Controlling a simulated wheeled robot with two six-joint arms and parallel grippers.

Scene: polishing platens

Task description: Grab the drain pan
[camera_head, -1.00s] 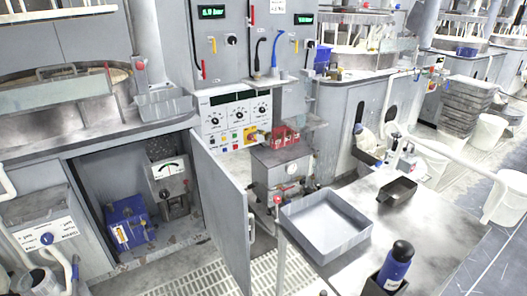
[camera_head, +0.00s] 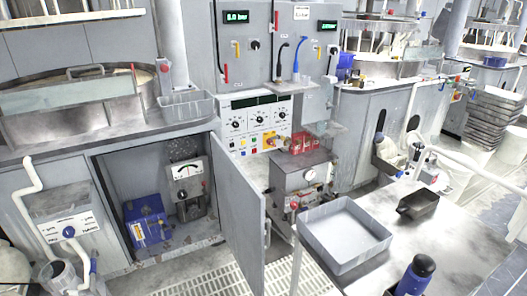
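The drain pan, a shallow grey square tray (camera_head: 344,265), lies flat at the left end of the light worktable on the right side of the head view. Its inside looks empty. Neither of my grippers shows in this view, so nothing is seen touching the pan.
The worktable (camera_head: 455,235) also bears a small dark tray (camera_head: 418,205) and a blue bottle (camera_head: 416,275) at the front. An open grey cabinet door (camera_head: 242,215) stands left of the table. Floor grating (camera_head: 200,277) lies in front of the cabinet.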

